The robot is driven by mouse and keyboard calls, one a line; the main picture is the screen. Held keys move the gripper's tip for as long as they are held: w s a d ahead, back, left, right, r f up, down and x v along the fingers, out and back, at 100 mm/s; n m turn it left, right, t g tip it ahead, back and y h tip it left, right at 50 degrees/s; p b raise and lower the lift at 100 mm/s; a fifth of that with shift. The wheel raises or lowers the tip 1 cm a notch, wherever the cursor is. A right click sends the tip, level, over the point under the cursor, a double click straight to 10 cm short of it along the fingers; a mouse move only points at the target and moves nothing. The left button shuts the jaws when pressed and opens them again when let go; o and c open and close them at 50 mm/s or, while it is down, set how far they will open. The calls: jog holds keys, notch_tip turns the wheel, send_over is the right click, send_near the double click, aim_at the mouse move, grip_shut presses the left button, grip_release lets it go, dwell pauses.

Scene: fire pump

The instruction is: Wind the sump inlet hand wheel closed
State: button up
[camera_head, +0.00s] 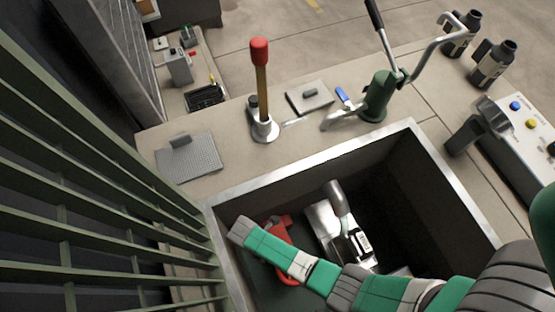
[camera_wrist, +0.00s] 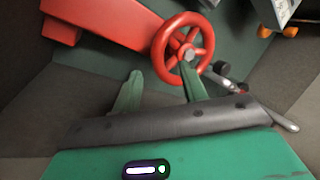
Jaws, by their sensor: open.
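The red hand wheel (camera_wrist: 159,55) shows in the wrist view, a spoked ring with a grey centre nut, beside a red body (camera_wrist: 110,22). My gripper (camera_wrist: 161,69) is open, with its two green fingers apart. The right finger overlaps the lower part of the wheel's rim; I cannot tell if it touches. The left finger is left of and below the rim, with nothing between it and the other finger except floor and part of the wheel. In the head view, red parts (camera_head: 284,226) show in the pit, mostly hidden behind my green arm.
The pit has a metal rim (camera_head: 310,160) and dark walls close around my arm. A grey metal fitting with a pipe (camera_head: 338,200) stands right of the red parts. A red-topped lever (camera_head: 260,85) and green hand pump (camera_head: 379,97) stand on the ledge. Green bars (camera_head: 95,200) rise at left.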

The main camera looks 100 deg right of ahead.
jog(key=b+x, duration=0.1)
jog(key=x, duration=0.3)
jog(key=shift+a+f, duration=0.1)
jog(key=shift+f, duration=0.2)
jog(key=shift+c, duration=0.2)
grip_shut()
jog(key=shift+r, duration=0.1)
